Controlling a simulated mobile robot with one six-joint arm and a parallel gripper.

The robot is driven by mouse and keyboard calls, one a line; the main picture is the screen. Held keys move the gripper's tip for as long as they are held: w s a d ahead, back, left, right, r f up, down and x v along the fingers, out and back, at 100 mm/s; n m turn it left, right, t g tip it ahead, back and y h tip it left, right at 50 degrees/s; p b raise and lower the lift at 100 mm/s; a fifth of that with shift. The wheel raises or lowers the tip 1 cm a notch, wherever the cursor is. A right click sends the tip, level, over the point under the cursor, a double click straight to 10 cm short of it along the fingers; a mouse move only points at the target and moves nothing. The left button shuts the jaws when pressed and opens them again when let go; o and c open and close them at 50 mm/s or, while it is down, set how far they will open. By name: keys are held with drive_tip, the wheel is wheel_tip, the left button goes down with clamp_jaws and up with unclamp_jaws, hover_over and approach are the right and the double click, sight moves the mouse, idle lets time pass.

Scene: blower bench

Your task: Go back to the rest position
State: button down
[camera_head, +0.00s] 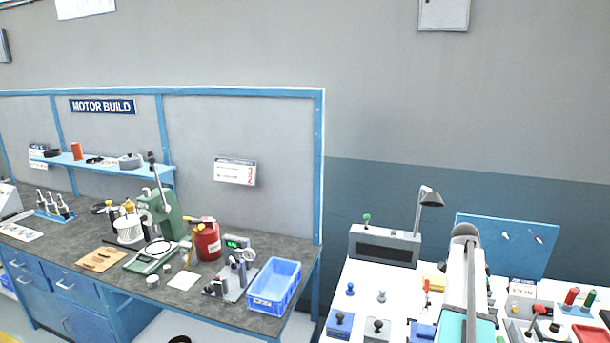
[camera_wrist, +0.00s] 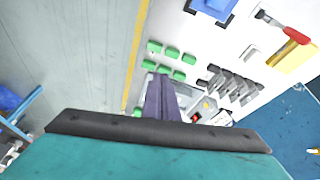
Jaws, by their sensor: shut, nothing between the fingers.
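My gripper (camera_wrist: 163,98) shows in the wrist view as two dark fingers pressed together, pointing away from the camera above a white bench top. It is shut and holds nothing. Beyond the fingertips are several green blocks (camera_wrist: 172,52) and a row of grey parts (camera_wrist: 235,88). I cannot tell how high the fingertips are above the bench. In the head view my arm reaches over the white bench at the lower right, and my fingertips cannot be made out there.
The white bench carries a grey box (camera_head: 385,246), a lamp (camera_head: 430,197), a blue panel (camera_head: 507,246) and small parts close around my arm. A motor-build bench at left holds a blue crate (camera_head: 274,286) and a red canister (camera_head: 208,240). A gap separates the benches.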

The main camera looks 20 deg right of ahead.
drive_tip(key=w+a+f+n+y, duration=0.1)
drive_tip(key=a+f+n, duration=0.5)
drive_tip(key=a+f, duration=0.85)
drive_tip(key=w+a+f+n+y, duration=0.1)
drive_tip(key=a+f+n, duration=0.4)
drive_tip(key=a+f, duration=0.95)
drive_tip(key=s+a+f+n+g, duration=0.1)
drive_tip(key=s+a+f+n, duration=0.3)
drive_tip(key=s+a, duration=0.45)
drive_tip(key=s+a+f+n+g+y, duration=0.1)
drive_tip(key=s+a+f+n, duration=0.3)
drive_tip(key=s+a, duration=0.45)
drive_tip(key=s+a+f+n+g, duration=0.1)
drive_tip(key=s+a+f+n, duration=0.4)
drive_tip(key=a, duration=0.6)
wheel_tip(320, 180, down, 12)
drive_tip(key=s+b, duration=0.1)
drive_tip(key=b, duration=1.2)
drive_tip(key=shift+a+f+m, duration=0.2)
drive_tip(key=shift+f+m, duration=0.05)
drive_tip(key=shift+m, duration=0.15)
drive_tip(key=shift+s, duration=0.1)
